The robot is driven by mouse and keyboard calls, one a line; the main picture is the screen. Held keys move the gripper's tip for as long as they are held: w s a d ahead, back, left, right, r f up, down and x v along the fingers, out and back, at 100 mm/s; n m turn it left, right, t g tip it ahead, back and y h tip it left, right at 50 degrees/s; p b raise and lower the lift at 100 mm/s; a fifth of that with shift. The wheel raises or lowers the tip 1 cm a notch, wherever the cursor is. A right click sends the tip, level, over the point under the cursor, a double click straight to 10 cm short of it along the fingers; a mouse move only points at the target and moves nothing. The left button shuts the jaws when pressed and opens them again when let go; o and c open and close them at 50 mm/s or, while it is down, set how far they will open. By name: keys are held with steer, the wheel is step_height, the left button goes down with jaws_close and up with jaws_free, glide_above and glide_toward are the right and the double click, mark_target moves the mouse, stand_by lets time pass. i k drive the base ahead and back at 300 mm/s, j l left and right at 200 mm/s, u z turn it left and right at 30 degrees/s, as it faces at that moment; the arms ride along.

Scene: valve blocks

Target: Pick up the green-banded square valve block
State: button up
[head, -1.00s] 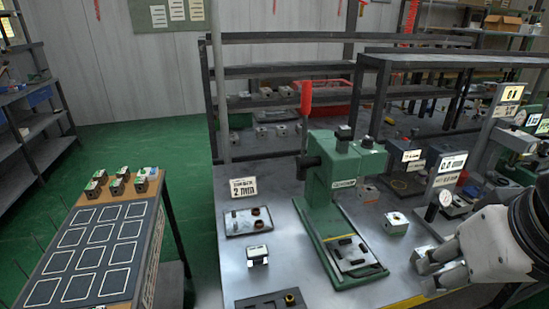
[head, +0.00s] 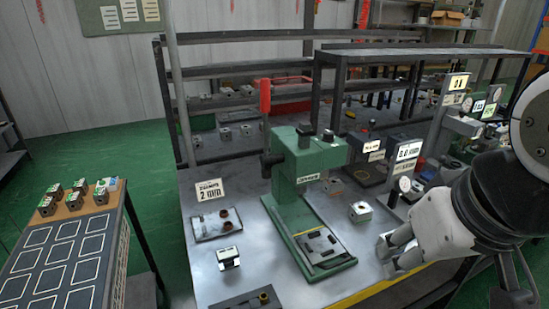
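A small square valve block (head: 360,212) with a pale body and an orange spot on top stands on the grey workbench (head: 245,290), right of the green press. A greenish tint shows on its side, but the band is too small to read surely. My gripper (head: 386,257) is at the right, nearer the camera than this block and apart from it. Its fingers point left with a gap between them, and nothing shows in the gap. Several other small blocks (head: 76,199), some with green on them, stand at the back of the left table.
The green press (head: 293,165) stands mid-bench, left of the block. Dial gauge stands (head: 403,168) with signs rise behind my gripper. A "2 mm" sign (head: 209,190), a parts tray (head: 216,224) and a small white-topped block (head: 228,257) are left of the press. The left table (head: 60,255) has marked squares.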

mark_target(358, 216)
steer(key=i+l+u, duration=0.35)
steer(key=l, duration=0.3)
steer(key=i+l+u, duration=0.2)
steer(key=l, duration=0.2)
